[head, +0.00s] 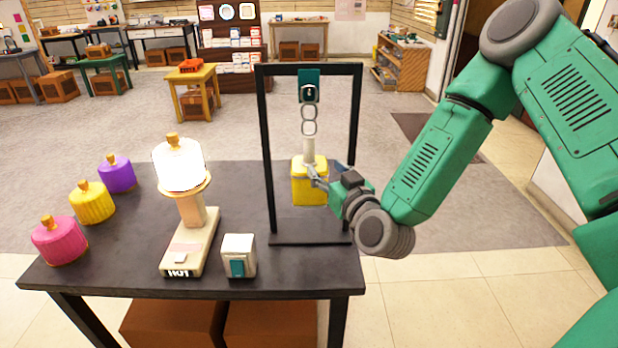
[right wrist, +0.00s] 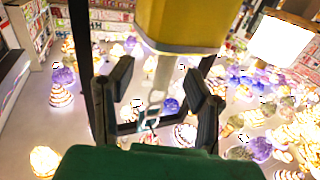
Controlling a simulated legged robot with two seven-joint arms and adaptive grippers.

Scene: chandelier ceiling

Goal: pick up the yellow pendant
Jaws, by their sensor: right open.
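The yellow pendant (head: 309,188) hangs by a white stem (head: 308,150) and pale chain links from a teal holder (head: 309,85) on a black frame. My right gripper (head: 318,174) is open at the pendant's upper part, coming from the right. In the right wrist view, the yellow shade (right wrist: 185,22) fills the top middle. The pale stem (right wrist: 160,80) shows between the two open dark fingers of my right gripper (right wrist: 164,75). Whether either finger touches it, I cannot tell. My left gripper is out of view.
The black frame (head: 267,150) stands at the right of the dark table (head: 120,235). A lit lamp (head: 180,165) on a HOT-labelled base, a switch box (head: 238,255), and pink (head: 59,240), yellow (head: 92,203) and purple (head: 117,173) shades stand left of it.

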